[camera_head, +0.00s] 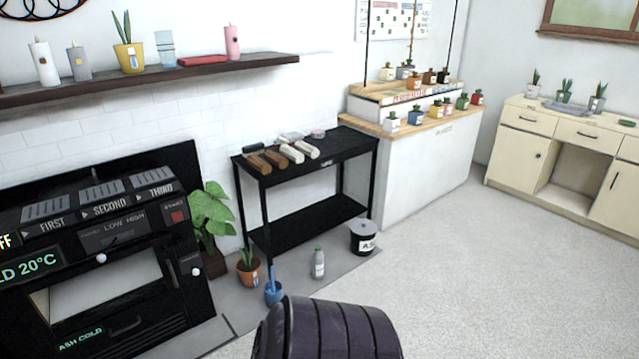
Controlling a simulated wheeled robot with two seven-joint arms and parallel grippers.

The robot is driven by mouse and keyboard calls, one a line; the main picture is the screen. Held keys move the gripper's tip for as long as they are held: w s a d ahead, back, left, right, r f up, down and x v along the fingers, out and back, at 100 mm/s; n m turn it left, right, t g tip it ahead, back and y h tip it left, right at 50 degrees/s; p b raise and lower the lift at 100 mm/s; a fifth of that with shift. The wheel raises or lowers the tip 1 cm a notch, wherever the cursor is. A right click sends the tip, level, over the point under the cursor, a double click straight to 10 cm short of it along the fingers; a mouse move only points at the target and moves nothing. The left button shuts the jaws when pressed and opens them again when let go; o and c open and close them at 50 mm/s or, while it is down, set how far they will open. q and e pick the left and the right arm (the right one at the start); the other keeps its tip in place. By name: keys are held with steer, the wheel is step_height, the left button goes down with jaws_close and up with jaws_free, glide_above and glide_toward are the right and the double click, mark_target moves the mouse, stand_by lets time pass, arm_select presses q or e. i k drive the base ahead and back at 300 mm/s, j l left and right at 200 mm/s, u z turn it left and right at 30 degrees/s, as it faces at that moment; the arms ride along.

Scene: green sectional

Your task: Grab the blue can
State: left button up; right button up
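A small blue can-like container (274,293) stands on the grey floor strip, in front of the black table. A thin blue piece rises from its top, perhaps a spout or handle. It is small in the view, so its exact shape is hard to tell. Neither of my grippers is in view. A dark ridged rounded part, which seems to be my own arm, fills the bottom centre, just right of and below the blue can. I see no contact between them.
A potted plant (249,268) stands close left of the can. A bottle (318,263) and a black bucket (363,238) stand to the right. A black table (307,221) is behind; a black furnace (110,270) is left. The pale floor (470,280) at right is clear.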

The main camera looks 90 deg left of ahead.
mark_target(273, 290)
steer(key=u, duration=3.15)
steer(key=i+u, duration=0.2)
steer(key=i, duration=0.35)
steer(key=i+u, duration=0.2)
steer(key=i, duration=0.35)
steer(key=i+l+u, duration=0.25)
steer(key=i, duration=0.3)
steer(key=i+l+u, duration=0.2)
steer(key=i, duration=0.3)
